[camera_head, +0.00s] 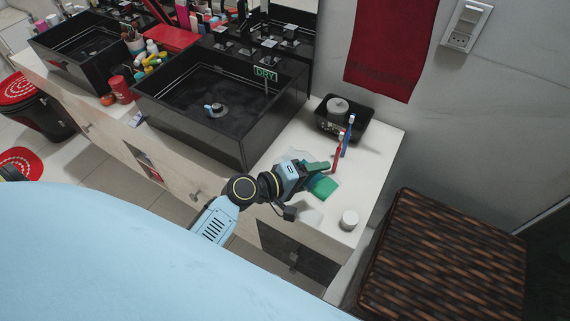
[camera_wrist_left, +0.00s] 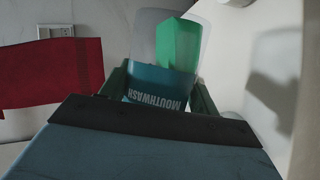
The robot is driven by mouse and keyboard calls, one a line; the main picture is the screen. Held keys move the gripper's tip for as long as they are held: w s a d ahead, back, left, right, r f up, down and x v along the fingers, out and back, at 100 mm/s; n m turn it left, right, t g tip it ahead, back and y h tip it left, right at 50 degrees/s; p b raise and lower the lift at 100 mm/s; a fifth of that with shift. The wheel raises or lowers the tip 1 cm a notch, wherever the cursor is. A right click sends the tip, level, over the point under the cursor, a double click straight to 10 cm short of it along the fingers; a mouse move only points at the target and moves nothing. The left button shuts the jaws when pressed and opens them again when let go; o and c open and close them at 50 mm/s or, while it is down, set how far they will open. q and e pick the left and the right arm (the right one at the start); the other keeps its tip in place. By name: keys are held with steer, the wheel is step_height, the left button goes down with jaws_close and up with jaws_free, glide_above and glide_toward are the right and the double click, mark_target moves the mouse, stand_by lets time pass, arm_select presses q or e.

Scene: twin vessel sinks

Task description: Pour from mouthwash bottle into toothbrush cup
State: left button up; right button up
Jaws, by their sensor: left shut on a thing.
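My left gripper (camera_head: 312,172) is shut on the mouthwash bottle (camera_head: 323,186) over the right end of the counter. In the left wrist view the bottle (camera_wrist_left: 168,82) is clear, with green liquid and a blue label reading MOUTHWASH upside down. The bottle looks tilted, with the liquid gathered toward one side. Gripper fingers (camera_wrist_left: 160,95) are on both sides of it. My right gripper is not in view.
A black tray (camera_head: 365,131) with a grey round container stands at the wall. A small white round lid or jar (camera_head: 349,220) is near the counter's front edge. A black sink (camera_head: 220,110) lies left of the gripper. A woven hamper (camera_head: 445,255) stands right of the counter.

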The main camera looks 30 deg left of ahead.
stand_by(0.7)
arm_select(q)
steer(key=shift+r+n+h, duration=0.4)
steer(key=shift+r+n, duration=0.1)
steer(key=shift+n, duration=0.1)
stand_by(2.0)
